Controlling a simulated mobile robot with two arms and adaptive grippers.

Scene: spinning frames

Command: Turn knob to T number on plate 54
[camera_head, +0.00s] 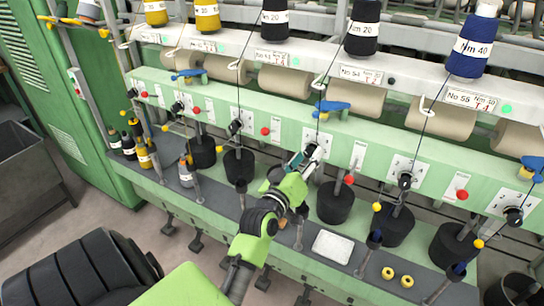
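Plate 54 (361,75) is a white label on the pale upper rail, right of centre. Its small print seems to include a T number, perhaps 4, but it is hard to read. Below it, on the green rail, is a dark knob (311,150) on a white dial plate. My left gripper (303,156) reaches up from below, with its fingertips at this knob and partly covering it. I cannot tell whether the fingers are closed on the knob. The dial marks and the knob's setting are too small to read. My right gripper is not in view.
Similar knobs stand on both sides, one to the right (405,181) and one to the left (235,127). A red ball (349,180) and a blue lever (330,107) are close by. Black cylinders (335,203) and a white tray (332,248) are below.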

